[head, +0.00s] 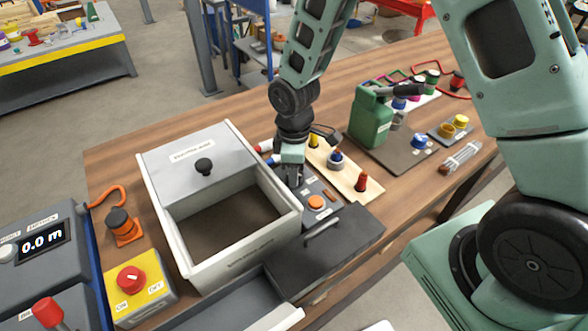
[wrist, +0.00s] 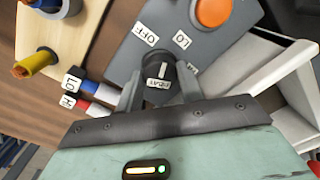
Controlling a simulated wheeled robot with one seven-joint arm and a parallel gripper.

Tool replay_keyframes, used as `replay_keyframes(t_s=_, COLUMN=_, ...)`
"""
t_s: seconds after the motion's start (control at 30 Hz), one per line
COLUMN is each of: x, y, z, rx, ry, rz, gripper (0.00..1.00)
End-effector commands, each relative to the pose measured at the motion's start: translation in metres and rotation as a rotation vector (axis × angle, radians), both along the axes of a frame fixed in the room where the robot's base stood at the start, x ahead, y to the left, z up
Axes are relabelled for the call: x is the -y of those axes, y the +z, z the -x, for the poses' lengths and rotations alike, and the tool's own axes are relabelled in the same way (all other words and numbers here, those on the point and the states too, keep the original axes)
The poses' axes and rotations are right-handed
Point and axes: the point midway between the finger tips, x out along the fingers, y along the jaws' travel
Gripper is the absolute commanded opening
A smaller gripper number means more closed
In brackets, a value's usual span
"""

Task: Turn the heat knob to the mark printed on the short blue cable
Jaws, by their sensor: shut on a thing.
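The dark heat knob (wrist: 160,72) sits on the grey control panel (wrist: 120,55), with a white pointer line on it. My gripper (wrist: 160,92) is shut on the knob, one finger on each side. In the wrist view the pointer stands nearly upright, between the OFF mark (wrist: 146,36) and the LO mark (wrist: 182,40). In the head view my gripper (head: 294,182) hides the knob.
An orange button (wrist: 212,11) is on the same panel. A short red cable (wrist: 85,104) lies beside the blue one. An open grey box (head: 180,262) stands left of the panel. A wooden board with pegs (head: 345,185) and a green canister (head: 369,118) are to the right.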

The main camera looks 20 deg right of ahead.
Motion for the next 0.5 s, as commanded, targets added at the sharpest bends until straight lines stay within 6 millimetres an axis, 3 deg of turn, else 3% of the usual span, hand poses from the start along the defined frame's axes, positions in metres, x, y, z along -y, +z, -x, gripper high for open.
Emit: replay_keyframes(t_s=0.5, x=0.0005, y=0.0007, z=-0.0003, rx=0.001, ry=-0.356, rz=0.001, gripper=0.15)
